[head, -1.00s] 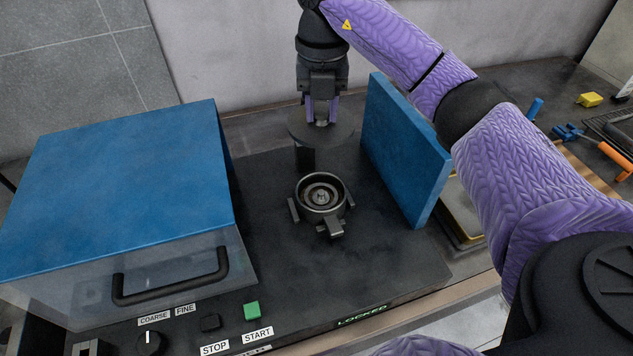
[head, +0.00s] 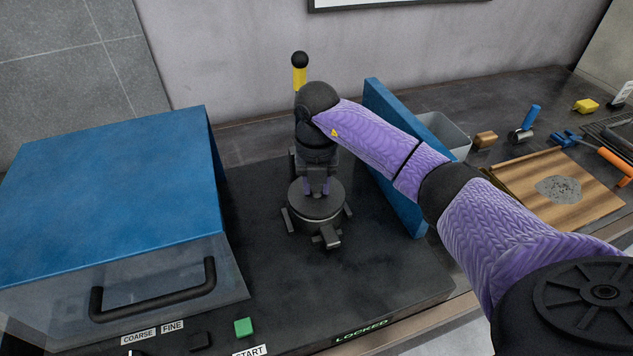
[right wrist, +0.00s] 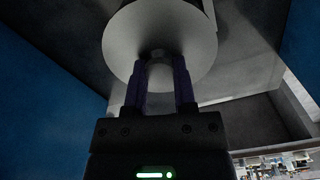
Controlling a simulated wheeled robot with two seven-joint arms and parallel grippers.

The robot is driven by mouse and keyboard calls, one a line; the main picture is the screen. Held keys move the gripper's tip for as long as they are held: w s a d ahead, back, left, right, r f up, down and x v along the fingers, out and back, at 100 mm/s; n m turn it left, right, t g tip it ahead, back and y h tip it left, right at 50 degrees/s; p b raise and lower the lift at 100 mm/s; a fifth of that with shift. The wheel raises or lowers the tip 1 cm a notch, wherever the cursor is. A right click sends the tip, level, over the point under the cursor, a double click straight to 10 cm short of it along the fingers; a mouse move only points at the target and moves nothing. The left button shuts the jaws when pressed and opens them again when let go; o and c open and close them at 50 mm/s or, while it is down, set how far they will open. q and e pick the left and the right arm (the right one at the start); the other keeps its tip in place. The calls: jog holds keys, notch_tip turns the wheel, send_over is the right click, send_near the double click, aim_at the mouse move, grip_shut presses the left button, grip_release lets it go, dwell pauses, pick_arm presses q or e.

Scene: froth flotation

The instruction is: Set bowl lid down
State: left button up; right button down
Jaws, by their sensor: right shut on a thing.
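The bowl lid (head: 314,208) is a dark round disc, level over the bowl (head: 318,225) in the head view. It covers the bowl's opening, and I cannot tell whether it rests on the rim or hovers just above it. My right gripper (head: 317,188) points down and is shut on the lid's knob. In the right wrist view the lid (right wrist: 160,35) shows as a pale disc, with the purple fingers of the gripper (right wrist: 160,80) on both sides of its knob. My left gripper is not in view.
A blue panel (head: 400,170) stands close to the right of the bowl. A blue-topped clear cover with a black handle (head: 155,300) is on the left. A yellow lever with a black knob (head: 299,72) rises behind. A wooden board with grey powder (head: 512,180) lies at right.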

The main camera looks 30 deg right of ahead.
jog(key=shift+f, duration=0.3)
jog(key=c, duration=0.9)
grip_release()
jog(key=shift+f, duration=0.1)
jog(key=o, duration=0.5)
jog(key=shift+c, duration=0.2)
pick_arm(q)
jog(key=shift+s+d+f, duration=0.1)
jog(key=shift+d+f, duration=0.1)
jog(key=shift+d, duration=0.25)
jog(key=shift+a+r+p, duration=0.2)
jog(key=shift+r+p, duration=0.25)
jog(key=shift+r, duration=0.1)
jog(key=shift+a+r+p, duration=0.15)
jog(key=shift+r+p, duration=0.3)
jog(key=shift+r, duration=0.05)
pick_arm(e)
notch_tip(320, 180, up, 13)
